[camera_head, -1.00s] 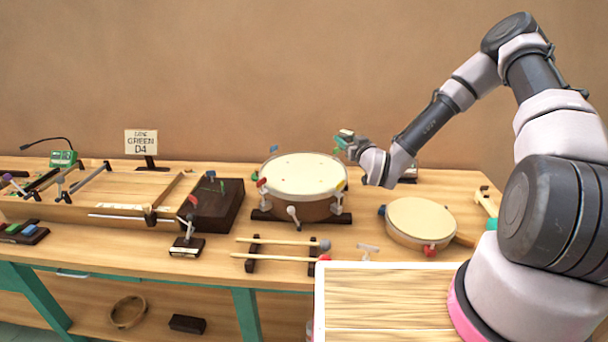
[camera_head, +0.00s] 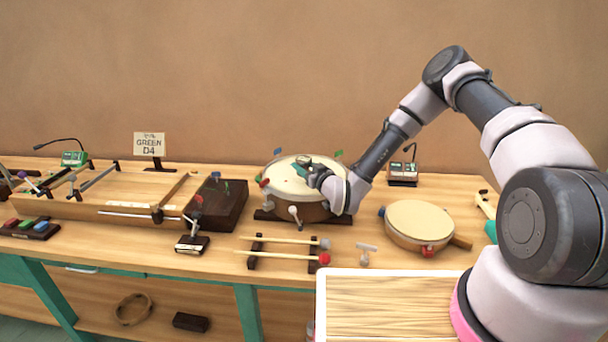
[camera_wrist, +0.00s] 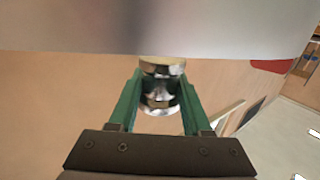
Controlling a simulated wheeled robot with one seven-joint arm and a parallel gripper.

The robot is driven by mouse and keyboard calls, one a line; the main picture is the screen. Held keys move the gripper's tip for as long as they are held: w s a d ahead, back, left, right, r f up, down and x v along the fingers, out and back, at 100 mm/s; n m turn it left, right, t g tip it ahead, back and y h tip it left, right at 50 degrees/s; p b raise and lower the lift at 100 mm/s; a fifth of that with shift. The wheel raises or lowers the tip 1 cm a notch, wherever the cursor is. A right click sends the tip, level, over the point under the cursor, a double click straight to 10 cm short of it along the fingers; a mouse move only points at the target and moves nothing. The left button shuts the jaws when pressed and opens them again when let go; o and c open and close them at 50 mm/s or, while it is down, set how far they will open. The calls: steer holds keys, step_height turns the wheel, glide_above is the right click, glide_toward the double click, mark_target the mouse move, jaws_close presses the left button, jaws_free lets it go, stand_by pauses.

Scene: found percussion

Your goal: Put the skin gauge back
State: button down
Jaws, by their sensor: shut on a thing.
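My gripper (camera_head: 303,165) is over the pale skin of the large drum (camera_head: 287,182), in the middle of the table. In the wrist view its green fingers (camera_wrist: 160,80) are shut on a shiny metal round piece, taken as the skin gauge (camera_wrist: 160,104). A pale smooth surface fills the top of that view, close to the piece; I cannot tell whether they touch. In the head view the gauge is mostly hidden by the gripper. Coloured tabs and lugs stand round the drum rim.
A small black stand with a thin hooked stalk (camera_head: 403,173) is right of the drum. A hand drum (camera_head: 418,221) lies nearer on the right. Mallets rest on a rack (camera_head: 256,251) in front. A stringed wooden box (camera_head: 125,195) and a "GREEN D4" sign (camera_head: 149,144) are left.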

steer(key=shift+f, duration=1.35)
steer(key=shift+f, duration=0.15)
steer(key=c, duration=0.6)
jaws_free()
